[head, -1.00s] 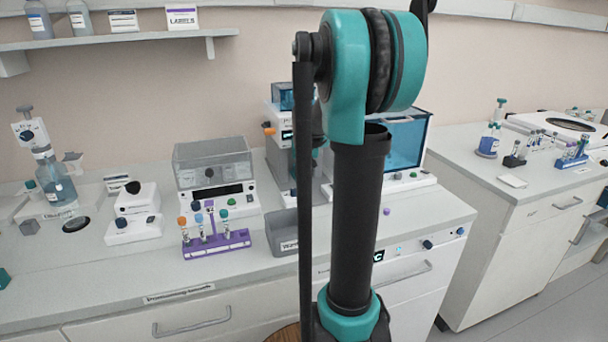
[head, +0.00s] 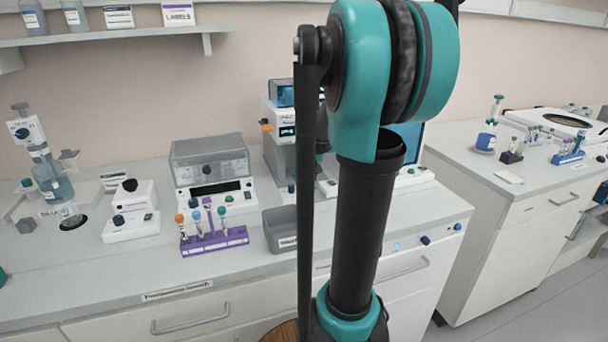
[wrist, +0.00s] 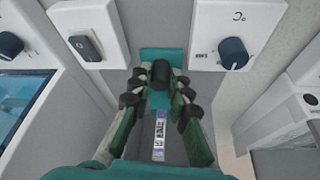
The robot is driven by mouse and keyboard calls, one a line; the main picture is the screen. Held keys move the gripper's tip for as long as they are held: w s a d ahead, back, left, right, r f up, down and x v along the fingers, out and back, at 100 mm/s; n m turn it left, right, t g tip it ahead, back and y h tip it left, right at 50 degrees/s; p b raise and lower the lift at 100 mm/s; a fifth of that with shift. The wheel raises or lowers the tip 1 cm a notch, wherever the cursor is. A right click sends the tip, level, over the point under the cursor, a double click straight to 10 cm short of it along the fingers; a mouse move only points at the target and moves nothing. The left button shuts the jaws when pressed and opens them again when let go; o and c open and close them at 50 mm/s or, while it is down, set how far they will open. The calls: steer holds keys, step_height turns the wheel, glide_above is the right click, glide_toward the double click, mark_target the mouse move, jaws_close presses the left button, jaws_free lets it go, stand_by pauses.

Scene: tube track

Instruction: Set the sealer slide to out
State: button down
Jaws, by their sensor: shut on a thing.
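A small purple and white labelled strip (wrist: 159,138) shows between the fingers. In the head view my arm covers the gripper and the slide. A tall grey and white unit with a blue top (head: 283,125) stands just left of my arm; I cannot tell whether it is the sealer.
White housings flank the gripper: one with a dark switch (wrist: 84,47), one with a dial marked °C (wrist: 233,53). On the bench stand a purple tube rack (head: 215,242), a grey bin (head: 280,232) and a clear-lidded instrument (head: 208,165). The bench front is mostly clear.

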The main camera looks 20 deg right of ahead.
steer(key=shift+s, duration=3.05)
steer(key=c, duration=1.4)
jaws_free()
steer(key=shift+s, duration=0.1)
steer(key=shift+v, duration=4)
